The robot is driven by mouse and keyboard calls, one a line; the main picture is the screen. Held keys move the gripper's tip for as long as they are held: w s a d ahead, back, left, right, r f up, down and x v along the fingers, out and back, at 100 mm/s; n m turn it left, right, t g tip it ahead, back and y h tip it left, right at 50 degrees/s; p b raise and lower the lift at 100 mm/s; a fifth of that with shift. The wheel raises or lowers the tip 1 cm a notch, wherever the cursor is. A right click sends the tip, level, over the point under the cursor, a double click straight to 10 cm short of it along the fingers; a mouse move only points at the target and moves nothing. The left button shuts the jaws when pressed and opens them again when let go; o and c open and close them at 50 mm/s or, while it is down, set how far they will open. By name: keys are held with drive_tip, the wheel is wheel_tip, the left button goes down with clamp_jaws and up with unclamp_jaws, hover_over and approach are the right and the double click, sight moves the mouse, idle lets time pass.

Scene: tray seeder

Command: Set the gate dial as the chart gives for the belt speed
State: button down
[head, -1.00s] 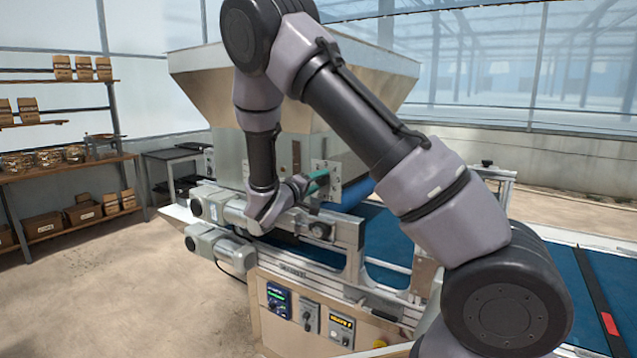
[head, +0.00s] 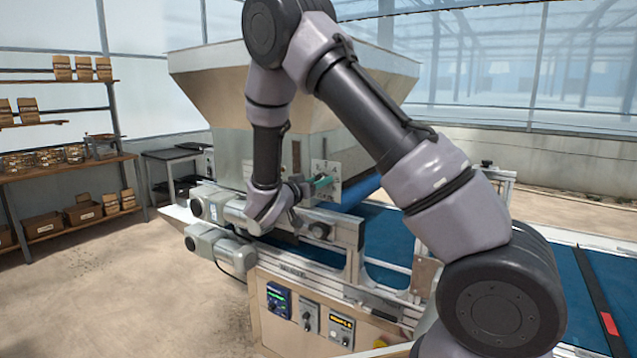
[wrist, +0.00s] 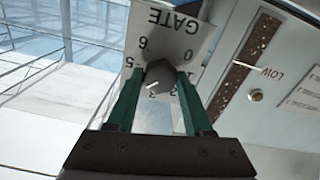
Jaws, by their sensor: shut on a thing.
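The gate dial (wrist: 160,76) is a dark knob with a white pointer mark on a pale plate (wrist: 172,27) lettered GATE, upside down in the wrist view. The 5, 6 and 0 show around it; other figures are partly hidden by the fingers. The pointer mark slants to the lower left, by the left finger; the exact figure is unclear. My gripper (wrist: 160,78) has its green fingers shut on the knob from both sides. In the head view my gripper (head: 318,184) is at the plate on the hopper front. No readable chart shows.
A level strip (wrist: 240,60) marked LOW is right of the plate in the wrist view. Below the hopper (head: 200,95) are the machine rail and blue belt (head: 390,235). Small control panels, one with a lit display (head: 341,322), are on the front. Open floor lies at left.

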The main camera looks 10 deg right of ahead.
drive_tip(key=shift+s+f+m, duration=0.1)
drive_tip(key=shift+m, duration=4.1)
drive_tip(key=shift+c, duration=1.5)
unclamp_jaws()
drive_tip(key=v, duration=1)
drive_tip(key=shift+s+a, duration=0.25)
drive_tip(key=shift+a, duration=0.05)
drive_tip(key=shift+d, duration=0.1)
